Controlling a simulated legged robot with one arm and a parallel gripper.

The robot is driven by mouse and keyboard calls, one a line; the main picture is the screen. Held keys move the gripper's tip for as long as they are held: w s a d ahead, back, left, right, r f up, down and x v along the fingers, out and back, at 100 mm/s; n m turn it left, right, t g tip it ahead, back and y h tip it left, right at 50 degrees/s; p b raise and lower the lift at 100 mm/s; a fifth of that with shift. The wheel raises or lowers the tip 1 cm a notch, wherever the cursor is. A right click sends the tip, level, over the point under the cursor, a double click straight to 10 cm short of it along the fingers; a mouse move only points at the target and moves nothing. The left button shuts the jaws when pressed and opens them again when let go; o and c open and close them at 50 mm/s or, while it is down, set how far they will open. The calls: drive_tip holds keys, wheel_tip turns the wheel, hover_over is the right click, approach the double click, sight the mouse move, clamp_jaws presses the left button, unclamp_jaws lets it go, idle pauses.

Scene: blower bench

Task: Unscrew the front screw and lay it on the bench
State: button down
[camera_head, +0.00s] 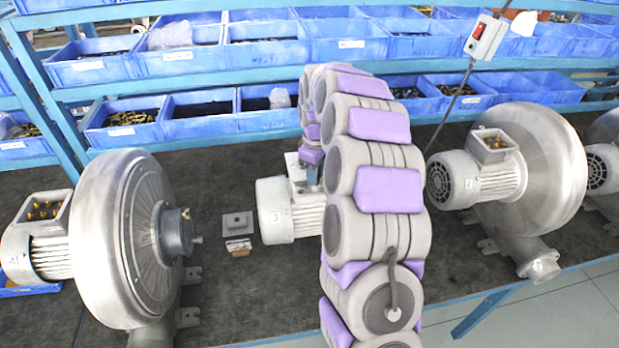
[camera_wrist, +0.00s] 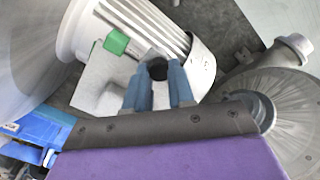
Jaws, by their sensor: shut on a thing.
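My gripper (camera_wrist: 158,78) shows in the wrist view with its two blue fingers shut on a small dark round piece (camera_wrist: 157,68), which looks like the head of the front screw. The fingers cover most of it, so I cannot tell whether it is still in its thread. It is at the grey terminal box (camera_wrist: 98,82) on the ribbed motor (camera_wrist: 140,22). A green block (camera_wrist: 116,42) sits beside the fingertips. In the head view the motor (camera_head: 290,208) stands mid-bench, and my arm hides its right side and most of the gripper.
The dark bench (camera_head: 230,300) is clear in front of the motor. A square grey plate (camera_head: 237,222) and a small brown-and-white part (camera_head: 238,247) lie left of it. Large blowers stand left (camera_head: 110,240) and right (camera_head: 535,160). Blue bins (camera_head: 270,120) fill the shelves behind. A switch box (camera_head: 487,37) hangs upper right.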

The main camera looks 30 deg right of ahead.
drive_tip(key=n, duration=0.2)
drive_tip(key=n+p, duration=0.1)
drive_tip(key=n, duration=0.1)
drive_tip(key=shift+s+d+r, duration=0.1)
drive_tip(key=shift+d, duration=0.25)
drive_tip(key=n+p, duration=0.2)
drive_tip(key=n, duration=0.1)
drive_tip(key=shift+d+n, duration=0.1)
drive_tip(key=shift+n, duration=0.2)
drive_tip(key=n+p, duration=0.1)
drive_tip(key=n, duration=0.3)
drive_tip(key=shift+r+p, duration=0.1)
drive_tip(key=shift+p, duration=0.3)
drive_tip(key=n+p, duration=0.1)
drive_tip(key=n, duration=0.2)
drive_tip(key=shift+n, duration=0.4)
